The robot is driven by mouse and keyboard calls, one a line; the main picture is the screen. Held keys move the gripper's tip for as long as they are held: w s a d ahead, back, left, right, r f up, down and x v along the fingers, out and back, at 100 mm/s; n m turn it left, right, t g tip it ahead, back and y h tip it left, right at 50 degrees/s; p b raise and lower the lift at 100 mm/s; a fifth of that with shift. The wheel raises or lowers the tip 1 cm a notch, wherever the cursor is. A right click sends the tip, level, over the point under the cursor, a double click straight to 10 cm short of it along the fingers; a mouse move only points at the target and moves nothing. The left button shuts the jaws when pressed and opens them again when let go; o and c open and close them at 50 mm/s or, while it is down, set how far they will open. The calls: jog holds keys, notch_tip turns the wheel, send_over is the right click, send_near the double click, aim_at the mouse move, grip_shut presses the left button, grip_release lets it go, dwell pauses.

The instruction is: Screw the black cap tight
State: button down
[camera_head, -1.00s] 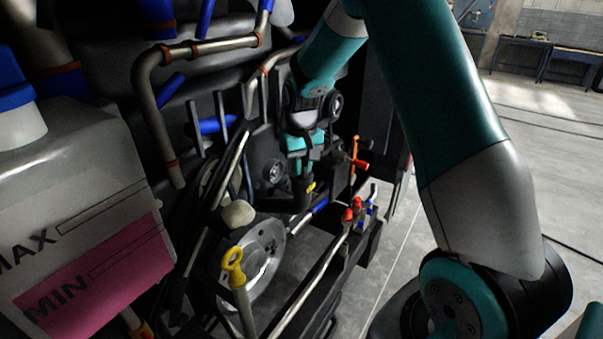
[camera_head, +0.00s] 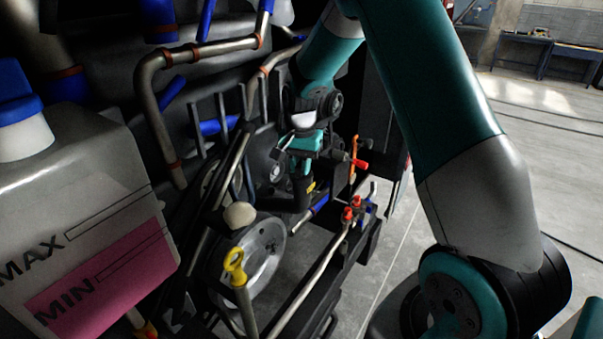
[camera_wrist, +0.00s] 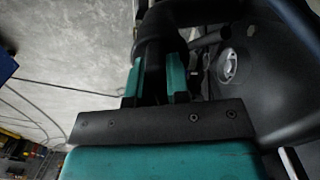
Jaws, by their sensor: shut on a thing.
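My gripper (camera_head: 301,168) points down inside the engine bay, right of centre in the head view. Its teal fingers are shut on a dark part that I take to be the black cap (camera_wrist: 158,52). In the wrist view, the fingers of my gripper (camera_wrist: 155,82) stand on either side of this part. A black cylinder (camera_head: 301,194) with a yellow label shows directly below the fingers in the head view. The fingers and shadow hide the cap's edge, so I cannot tell how it sits on the cylinder.
A coolant tank (camera_head: 85,205) with a blue cap stands at the left. A yellow dipstick handle (camera_head: 235,265) and a grey disc (camera_head: 262,250) are in front of the gripper. Red-ended valves (camera_head: 352,208) and a red-tipped part (camera_head: 360,164) lie close on its right.

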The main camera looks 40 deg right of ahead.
jog(key=m, duration=0.1)
jog(key=r+m, duration=0.1)
jog(key=m, duration=0.1)
jog(key=shift+w+d, duration=0.15)
jog(key=shift+w, duration=0.25)
jog(key=shift+m, duration=0.3)
jog(key=shift+m+p, duration=0.4)
jog(key=shift+m, duration=0.7)
jog(key=c, duration=1)
grip_release()
jog(key=shift+s+f, duration=0.1)
jog(key=o, duration=0.4)
jog(key=shift+r+p, duration=3.75)
jog(key=shift+r, duration=1.2)
